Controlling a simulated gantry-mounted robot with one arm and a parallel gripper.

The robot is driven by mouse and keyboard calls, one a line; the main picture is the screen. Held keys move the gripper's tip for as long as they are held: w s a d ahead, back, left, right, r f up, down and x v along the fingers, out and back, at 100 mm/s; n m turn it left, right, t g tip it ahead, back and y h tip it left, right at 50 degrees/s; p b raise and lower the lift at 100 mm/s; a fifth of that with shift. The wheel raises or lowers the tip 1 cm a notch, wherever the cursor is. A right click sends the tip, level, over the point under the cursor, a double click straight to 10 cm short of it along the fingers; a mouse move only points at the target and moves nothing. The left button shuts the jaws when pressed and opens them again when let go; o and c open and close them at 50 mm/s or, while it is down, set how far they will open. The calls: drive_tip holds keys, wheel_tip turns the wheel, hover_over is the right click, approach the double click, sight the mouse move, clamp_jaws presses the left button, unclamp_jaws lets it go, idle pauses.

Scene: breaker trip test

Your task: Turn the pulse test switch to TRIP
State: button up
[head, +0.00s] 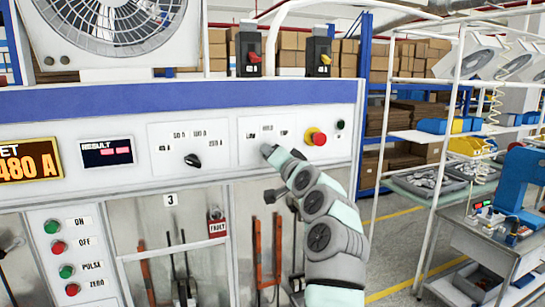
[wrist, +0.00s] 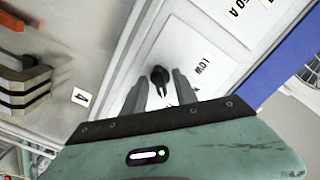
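The pulse test switch is a small black rotary knob (wrist: 160,76) on a white panel in the wrist view. Its pointer is directed toward the bottom of that picture, between my fingers. A LOW label is just right of it. In the head view the switch panel (head: 247,127) shows LOW at left, another label in the middle and one at right that looks like TRIP; my gripper hides the knob there. My gripper (wrist: 161,82) is open, with one finger on either side of the knob and gaps visible. In the head view my gripper (head: 268,152) is at the panel.
Right of the switch panel are a red emergency button (head: 317,138) on yellow and a dark button (head: 340,125). Left are another black selector (head: 192,160) and the RESULT display (head: 107,151). A red FAULT tag (head: 217,224) hangs below. A racked shelf and bench stand at right.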

drive_tip(key=b+v, duration=0.2)
drive_tip(key=v, duration=0.8)
drive_tip(key=shift+s, duration=0.35)
drive_tip(key=shift+d+f, duration=0.1)
